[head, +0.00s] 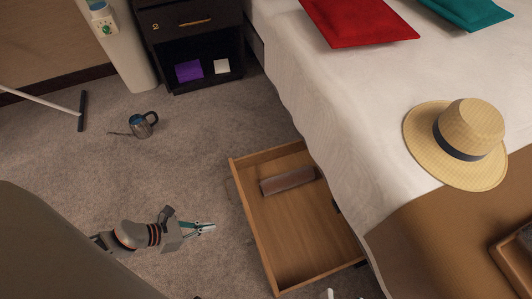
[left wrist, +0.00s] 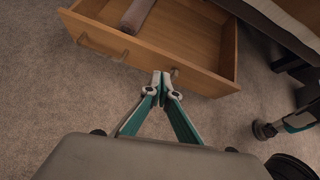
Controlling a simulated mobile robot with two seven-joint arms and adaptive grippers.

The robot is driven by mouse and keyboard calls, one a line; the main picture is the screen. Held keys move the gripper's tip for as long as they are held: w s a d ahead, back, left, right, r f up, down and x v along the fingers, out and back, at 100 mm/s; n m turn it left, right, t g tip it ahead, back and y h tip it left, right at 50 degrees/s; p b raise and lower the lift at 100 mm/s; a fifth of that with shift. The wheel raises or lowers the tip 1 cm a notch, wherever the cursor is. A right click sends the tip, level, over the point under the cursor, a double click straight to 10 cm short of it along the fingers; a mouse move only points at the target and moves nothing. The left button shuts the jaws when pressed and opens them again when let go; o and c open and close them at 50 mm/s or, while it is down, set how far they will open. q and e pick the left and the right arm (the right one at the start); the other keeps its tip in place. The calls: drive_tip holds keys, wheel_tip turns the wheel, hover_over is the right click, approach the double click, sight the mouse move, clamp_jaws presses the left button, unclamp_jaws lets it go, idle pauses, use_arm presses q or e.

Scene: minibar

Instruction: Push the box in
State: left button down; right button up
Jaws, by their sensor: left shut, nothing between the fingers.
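The box is a wooden drawer (head: 312,235) pulled out from under the bed, open at the top. A brown rolled object (head: 288,181) lies inside. My left gripper (head: 212,227) is shut and empty, on the floor side of the drawer, pointing at its front panel.
The bed (head: 345,120) stands above the drawer, with a straw hat (head: 465,135) on it. The carpet between the can and the drawer is clear.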

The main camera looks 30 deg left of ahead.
use_arm(q)
drive_tip(key=w+d+f+m+g+b, duration=0.1)
drive_tip(key=w+d+f+m+b, duration=0.1)
drive_tip(key=w+d+f, duration=0.5)
wheel_tip(320, 180, down, 3)
drive_tip(key=shift+w+m+b, duration=0.3)
drive_tip(key=shift+w+b, duration=0.45)
drive_tip(key=shift+w, duration=0.1)
use_arm(e)
drive_tip(key=m, duration=0.1)
drive_tip(key=a+m, duration=0.1)
drive_tip(key=m, duration=0.2)
drive_tip(key=shift+w+a+f+t, duration=0.15)
drive_tip(key=shift+a+f+t, duration=0.15)
drive_tip(key=shift+t, duration=0.1)
use_arm(q)
drive_tip(key=shift+d, duration=0.1)
